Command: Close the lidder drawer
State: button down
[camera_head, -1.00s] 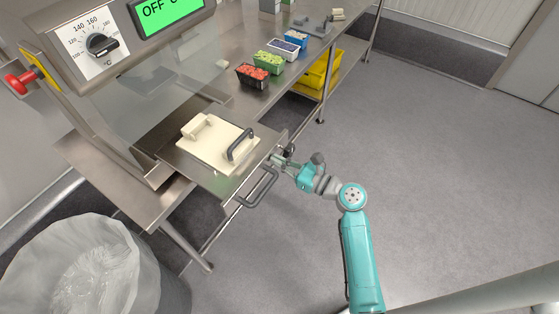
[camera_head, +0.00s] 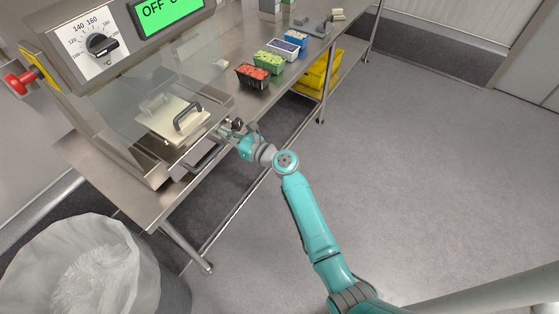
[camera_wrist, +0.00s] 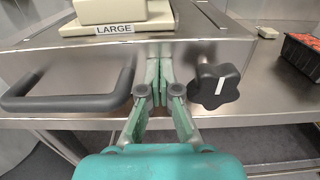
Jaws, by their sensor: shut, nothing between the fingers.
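The lidder drawer (camera_wrist: 110,58) is a metal tray with a plain front. In the head view it sits mostly under the machine's clear guard, its dark bar handle (camera_head: 204,160) near the table edge. A cream plate labelled LARGE (camera_wrist: 112,29), with a dark grip on top, lies on it. In the wrist view the bar handle (camera_wrist: 70,102) is left of my gripper (camera_wrist: 161,88) and a black star knob (camera_wrist: 214,86) is right of it. My gripper is shut and empty, its tips at the drawer front, apparently touching it. In the head view my gripper (camera_head: 226,129) is at the drawer's right front.
The lidder housing (camera_head: 90,48) has a dial, a green display and a red stop button (camera_head: 22,83). A red-filled punnet (camera_head: 252,76) and other filled trays stand on the steel table to the right. A lined bin (camera_head: 80,265) stands front left. The floor at right is clear.

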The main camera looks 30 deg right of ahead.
aim_at(215, 127)
jog(key=x, duration=0.4)
jog(key=shift+a, duration=0.1)
jog(key=shift+w+r, duration=0.1)
jog(key=shift+w, duration=0.1)
jog(key=shift+a+r, duration=0.1)
